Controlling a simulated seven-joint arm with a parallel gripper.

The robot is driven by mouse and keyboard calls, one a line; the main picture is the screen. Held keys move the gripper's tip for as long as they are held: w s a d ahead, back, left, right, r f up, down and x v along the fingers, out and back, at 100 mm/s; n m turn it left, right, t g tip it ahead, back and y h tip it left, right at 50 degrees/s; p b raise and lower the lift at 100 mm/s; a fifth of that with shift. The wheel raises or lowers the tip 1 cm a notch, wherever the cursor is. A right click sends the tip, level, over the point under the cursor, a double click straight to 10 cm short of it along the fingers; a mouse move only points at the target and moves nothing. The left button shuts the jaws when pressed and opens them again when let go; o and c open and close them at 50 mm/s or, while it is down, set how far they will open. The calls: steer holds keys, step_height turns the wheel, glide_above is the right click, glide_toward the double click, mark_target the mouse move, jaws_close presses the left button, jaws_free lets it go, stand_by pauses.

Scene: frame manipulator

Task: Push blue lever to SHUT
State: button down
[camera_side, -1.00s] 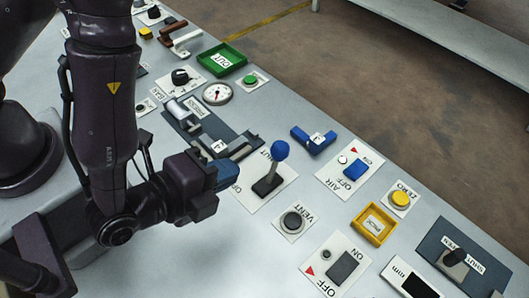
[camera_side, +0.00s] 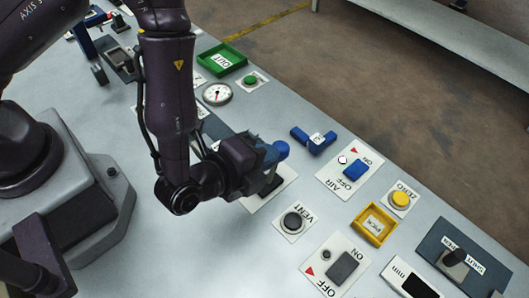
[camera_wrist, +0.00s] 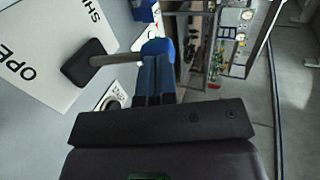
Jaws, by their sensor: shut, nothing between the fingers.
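The blue lever has a round blue knob (camera_side: 281,149) on a thin rod over a dark base. In the wrist view its rod (camera_wrist: 115,59) runs from the black base (camera_wrist: 82,65) towards my fingertips. The white plate (camera_wrist: 40,45) there shows "OPE" and part of "SH"; the rest of the lettering is cut off. My gripper (camera_side: 268,156) is shut and empty, with its blue fingertips right beside the knob. The fingers also show in the wrist view (camera_wrist: 155,85), overlapping the knob. I cannot tell whether they touch it.
A blue L-shaped handle (camera_side: 315,140) lies just beyond the knob. The VENT button (camera_side: 292,221), AIR switch (camera_side: 356,170) and yellow tray (camera_side: 374,224) are to the right. A green tray (camera_side: 222,59) and gauge (camera_side: 217,94) are farther back.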

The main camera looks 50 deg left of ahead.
steer(key=shift+w, duration=1.35)
steer(key=shift+s, duration=0.1)
